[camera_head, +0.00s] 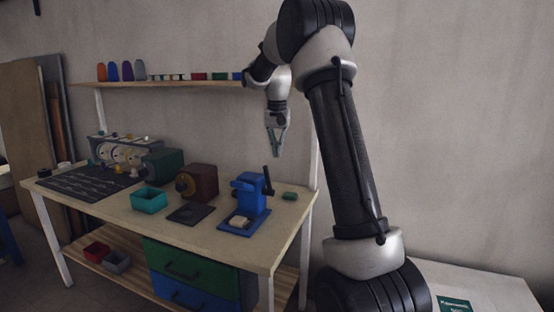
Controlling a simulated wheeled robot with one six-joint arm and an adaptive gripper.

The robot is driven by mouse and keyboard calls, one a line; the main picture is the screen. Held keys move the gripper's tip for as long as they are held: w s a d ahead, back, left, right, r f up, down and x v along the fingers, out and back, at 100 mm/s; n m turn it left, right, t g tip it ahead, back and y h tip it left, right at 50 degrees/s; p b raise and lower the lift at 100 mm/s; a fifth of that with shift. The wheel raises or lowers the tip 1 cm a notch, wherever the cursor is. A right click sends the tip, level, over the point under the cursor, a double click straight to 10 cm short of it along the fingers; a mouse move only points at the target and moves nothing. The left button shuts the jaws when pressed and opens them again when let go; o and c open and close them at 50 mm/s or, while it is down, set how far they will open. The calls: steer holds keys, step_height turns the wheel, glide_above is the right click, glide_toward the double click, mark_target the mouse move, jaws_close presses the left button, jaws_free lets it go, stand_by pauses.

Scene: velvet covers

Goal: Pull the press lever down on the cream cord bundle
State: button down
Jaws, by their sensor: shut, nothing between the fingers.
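A blue press (248,192) stands on a blue base plate near the right end of the workbench. Its dark press lever (268,180) sticks up on the press's right side. The cream cord bundle (240,221) lies on the base plate at the front of the press. My gripper (277,152) hangs above the press and slightly right of it, pointing down. It is shut and empty, apart from the lever.
A teal tray (149,200), a brown machine (196,182) and a green machine (160,166) stand left of the press. A small green block (289,196) lies to its right. A shelf (170,84) with spools runs along the wall above the bench.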

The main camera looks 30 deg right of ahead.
steer(key=w+d+r+m, duration=0.3)
steer(key=w+r+m, duration=0.2)
steer(key=shift+r+t, duration=0.35)
steer(key=shift+t, duration=0.05)
steer(key=shift+w+d, duration=0.1)
step_height(320, 180, down, 11)
steer(key=a, duration=0.3)
steer(key=shift+s+f, duration=0.15)
steer(key=shift+s, duration=0.15)
steer(key=shift+a, duration=0.1)
